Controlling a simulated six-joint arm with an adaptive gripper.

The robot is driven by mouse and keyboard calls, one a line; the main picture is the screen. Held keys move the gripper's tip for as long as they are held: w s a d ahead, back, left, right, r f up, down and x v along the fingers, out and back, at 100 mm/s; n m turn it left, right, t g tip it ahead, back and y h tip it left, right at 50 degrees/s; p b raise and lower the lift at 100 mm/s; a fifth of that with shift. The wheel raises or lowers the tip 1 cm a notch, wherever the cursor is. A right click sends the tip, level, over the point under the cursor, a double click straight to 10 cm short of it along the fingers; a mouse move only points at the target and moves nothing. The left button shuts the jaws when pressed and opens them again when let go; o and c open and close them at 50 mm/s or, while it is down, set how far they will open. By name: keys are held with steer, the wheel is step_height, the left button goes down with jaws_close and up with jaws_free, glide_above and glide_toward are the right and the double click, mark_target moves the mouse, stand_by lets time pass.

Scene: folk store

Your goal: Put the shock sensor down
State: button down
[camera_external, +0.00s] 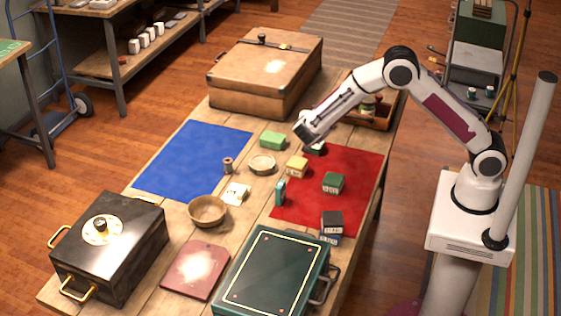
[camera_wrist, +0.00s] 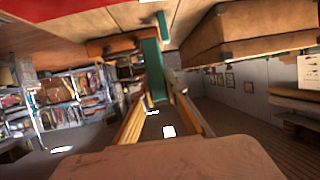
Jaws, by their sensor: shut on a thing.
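My gripper (camera_external: 303,137) is above the table, near the far left corner of the red cloth (camera_external: 360,169). It is shut on a green thing (camera_wrist: 152,62), which shows between the fingers in the wrist view; I take it to be the shock sensor. In the external view a small dark green box with a pale side (camera_external: 316,149) is right by the fingertips. I cannot tell whether that is the held thing or one standing behind. No label on the held thing can be read.
Near the gripper are a light green box (camera_external: 272,141), a yellow box (camera_external: 297,166), a shallow dish (camera_external: 262,164) and a teal box (camera_external: 280,193). A large brown case (camera_external: 265,75) stands behind. The blue cloth (camera_external: 190,160) is mostly bare.

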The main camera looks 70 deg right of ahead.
steer(key=w+a+r+n+t+y, duration=0.25)
steer(key=w+a+n+t, duration=0.25)
steer(key=w+a, duration=0.4)
steer(key=w+a+r+n+t+y, duration=0.2)
steer(key=w+a+n+t+y, duration=0.15)
steer(key=w+a, duration=0.55)
steer(key=w+a+n+t+y, duration=0.2)
steer(key=w+a+n+y, duration=0.25)
steer(key=a, duration=0.55)
steer(key=w+a+n+t+y, duration=0.1)
steer(key=w+a+n+y, duration=0.3)
steer(key=a, duration=0.6)
steer(key=s+a+f+n+y, duration=0.3)
steer(key=a+f+n+y, duration=0.1)
steer(key=a, duration=0.2)
steer(key=shift+s+a+f, duration=0.15)
steer(key=shift+s+f, duration=0.15)
steer(key=shift+f+g, duration=0.1)
steer(key=shift+g, duration=0.25)
steer(key=shift+f, duration=3.05)
steer(key=shift+f, duration=0.1)
